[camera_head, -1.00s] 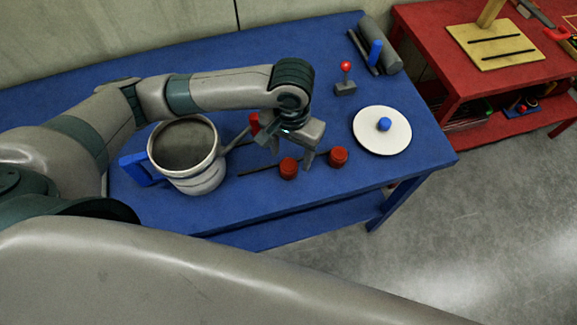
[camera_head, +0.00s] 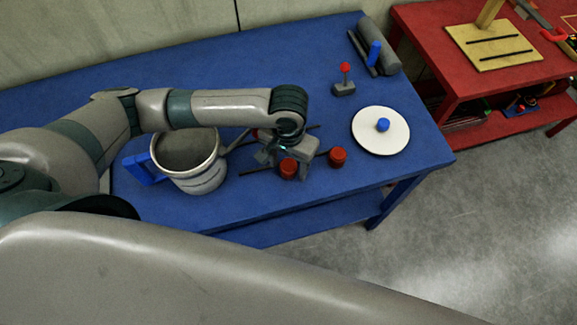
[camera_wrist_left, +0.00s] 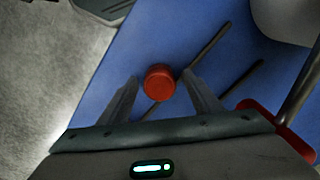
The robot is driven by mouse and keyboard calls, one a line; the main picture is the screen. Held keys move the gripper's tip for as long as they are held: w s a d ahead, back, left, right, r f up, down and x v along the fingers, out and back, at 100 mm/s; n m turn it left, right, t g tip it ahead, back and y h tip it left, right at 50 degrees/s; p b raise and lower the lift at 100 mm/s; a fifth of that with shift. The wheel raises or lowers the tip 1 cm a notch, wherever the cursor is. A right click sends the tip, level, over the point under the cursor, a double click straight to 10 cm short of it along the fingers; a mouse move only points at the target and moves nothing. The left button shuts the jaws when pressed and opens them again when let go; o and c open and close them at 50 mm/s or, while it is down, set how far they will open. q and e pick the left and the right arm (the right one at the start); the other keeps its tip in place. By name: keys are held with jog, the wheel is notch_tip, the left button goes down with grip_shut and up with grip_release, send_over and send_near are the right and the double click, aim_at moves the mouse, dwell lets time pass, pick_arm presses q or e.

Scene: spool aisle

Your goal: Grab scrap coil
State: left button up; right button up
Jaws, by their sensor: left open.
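A short red cylinder (camera_head: 288,168), which looks like the scrap coil, stands on the blue table beneath my left gripper (camera_head: 287,162). In the left wrist view the red cylinder (camera_wrist_left: 159,82) shows between the two open fingers, near their tips. The fingers appear apart from it, and I see no grip on it. A second red cylinder (camera_head: 338,157) stands just to the right of the gripper. Which of them is the scrap coil is not marked. My right gripper is not in view.
A white pot (camera_head: 200,180) stands close to the left of the gripper. Thin dark rods (camera_wrist_left: 210,45) lie on the blue table (camera_head: 235,208). A white disc (camera_head: 368,139) with a blue knob and a red-topped lever (camera_head: 345,88) stand to the right. A red table (camera_head: 425,35) is beyond.

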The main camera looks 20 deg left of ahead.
aim_at(290, 164)
pick_arm(q)
jog(key=shift+c, duration=0.6)
jog(key=c, duration=1.1)
jog(key=shift+r, duration=0.45)
jog(key=r+b, duration=0.1)
jog(key=r, duration=0.2)
jog(key=shift+d+r, duration=0.15)
jog(key=shift+d, duration=0.05)
jog(key=d+r, duration=0.2)
jog(key=d, duration=0.1)
jog(key=d+r+b, duration=0.1)
jog(key=d+r, duration=0.1)
jog(key=d, duration=0.2)
jog(key=d+r+b, duration=0.1)
jog(key=d+r, duration=0.1)
jog(key=d, duration=0.2)
jog(key=shift+s+d+r, duration=0.15)
jog(key=shift+s+r, duration=0.05)
jog(key=shift+r, duration=0.2)
